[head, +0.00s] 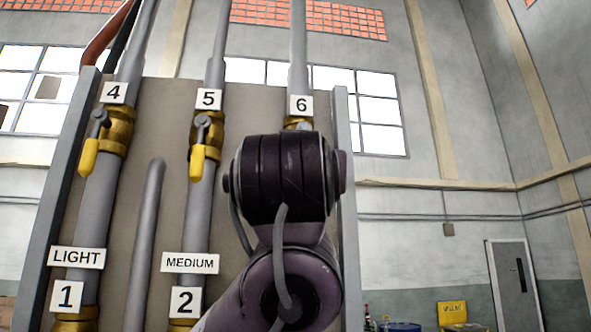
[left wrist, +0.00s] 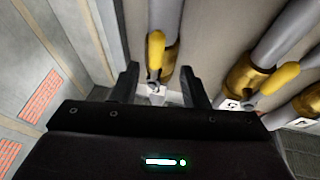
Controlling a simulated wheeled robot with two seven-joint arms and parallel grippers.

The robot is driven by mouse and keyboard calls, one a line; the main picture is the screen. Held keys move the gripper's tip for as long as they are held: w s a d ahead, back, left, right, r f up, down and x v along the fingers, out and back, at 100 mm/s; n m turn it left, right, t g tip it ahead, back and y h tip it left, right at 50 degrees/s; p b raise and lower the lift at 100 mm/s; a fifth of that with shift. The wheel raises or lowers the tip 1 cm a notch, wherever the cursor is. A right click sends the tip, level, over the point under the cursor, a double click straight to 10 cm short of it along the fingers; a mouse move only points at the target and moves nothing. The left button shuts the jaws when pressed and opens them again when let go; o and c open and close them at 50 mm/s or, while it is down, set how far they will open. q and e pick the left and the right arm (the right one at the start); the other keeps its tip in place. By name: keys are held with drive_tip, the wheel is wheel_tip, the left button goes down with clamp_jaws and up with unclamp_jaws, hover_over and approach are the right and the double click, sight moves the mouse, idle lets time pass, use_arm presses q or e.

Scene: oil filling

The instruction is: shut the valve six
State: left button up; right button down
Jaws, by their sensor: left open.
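Valve six sits on the right pipe, under the label 6 (head: 299,106). In the head view my left arm hides most of it, and only a bit of brass (head: 298,122) shows. In the left wrist view its yellow lever (left wrist: 155,47) lies along the pipe over the brass body. My left gripper (left wrist: 159,73) is open. Its fingers stand on either side of the lever's pivot end, with the yellow grip beyond the fingertips. I cannot tell whether they touch it. The head view hides this gripper behind the arm. My right gripper is not in view.
Valve five's yellow lever (head: 197,163) and valve four's yellow lever (head: 88,157) hang along their pipes to the left. Valve five also shows right of my gripper in the wrist view (left wrist: 279,78). A grey frame post (head: 349,220) borders the panel on the right.

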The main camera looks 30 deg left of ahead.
use_arm(q)
drive_tip(key=p+x, duration=0.5)
drive_tip(key=x, duration=0.2)
drive_tip(key=shift+w+d, duration=0.15)
drive_tip(key=shift+w, duration=0.05)
drive_tip(key=shift+d+r, duration=0.1)
drive_tip(key=c, duration=0.8)
clamp_jaws()
